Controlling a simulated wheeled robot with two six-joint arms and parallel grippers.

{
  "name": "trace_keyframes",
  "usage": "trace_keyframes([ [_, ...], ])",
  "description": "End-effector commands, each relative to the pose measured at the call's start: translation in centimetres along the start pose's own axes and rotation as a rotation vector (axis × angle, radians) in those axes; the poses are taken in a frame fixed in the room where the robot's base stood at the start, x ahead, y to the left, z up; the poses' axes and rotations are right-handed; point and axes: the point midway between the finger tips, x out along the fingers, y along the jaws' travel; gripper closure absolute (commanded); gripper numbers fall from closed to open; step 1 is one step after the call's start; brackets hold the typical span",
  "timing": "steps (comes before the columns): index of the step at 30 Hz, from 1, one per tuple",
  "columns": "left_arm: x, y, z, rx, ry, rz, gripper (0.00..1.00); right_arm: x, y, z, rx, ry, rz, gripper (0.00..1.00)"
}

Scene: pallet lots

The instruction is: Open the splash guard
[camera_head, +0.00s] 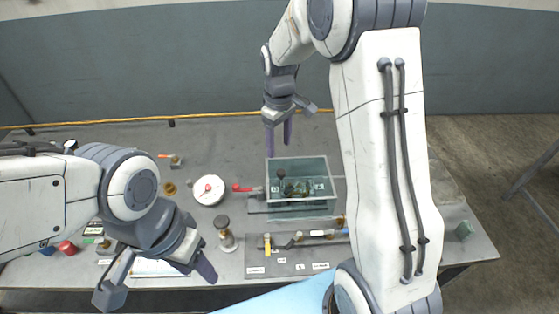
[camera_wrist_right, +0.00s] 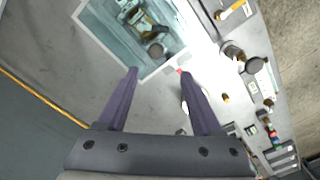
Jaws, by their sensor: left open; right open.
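A clear teal-tinted box, which looks like the splash guard (camera_head: 297,168), stands on the grey table with dark and green parts visible inside it. It also shows in the right wrist view (camera_wrist_right: 98,28), beyond the fingertips. I cannot tell its hinge or handle. My right gripper (camera_head: 278,142) is open and empty above the box's far side, with its purple fingers pointing down. Its fingers also show in the right wrist view (camera_wrist_right: 159,74). My left gripper (camera_head: 160,284) is open and empty near the table's front left, well apart from the box.
A red-handled valve (camera_head: 243,188) sits left of the box, beside a round white gauge (camera_head: 208,190). A pipe with a yellow handle (camera_head: 267,243) lies in front. A metal-topped post (camera_head: 223,232) stands near my left gripper.

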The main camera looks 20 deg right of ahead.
Motion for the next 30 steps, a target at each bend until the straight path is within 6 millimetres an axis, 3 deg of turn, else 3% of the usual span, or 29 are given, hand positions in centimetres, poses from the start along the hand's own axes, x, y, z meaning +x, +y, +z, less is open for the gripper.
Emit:
trace_keyframes([
  [3, -0.4, 0.0, 0.0, 0.0, 0.0, 0.0, 0.5, 0.9, 1.0, 0.1, 0.003, -0.005, -0.001, 0.33],
  [18, -2.5, 0.2, -0.1, -0.001, 0.0, 0.0, 0.5, 9.2, 0.9, 0.1, 0.004, -0.005, -0.001, 0.33],
  [24, -2.7, 0.2, -0.1, 0.0, 0.0, 0.0, 0.5, 10.5, 0.9, 0.1, 0.005, -0.002, 0.0, 0.33],
  [30, -2.6, 0.2, -0.1, 0.0, 0.0, 0.0, 0.5, 10.7, 0.9, 0.1, 0.005, -0.001, 0.001, 0.33],
])
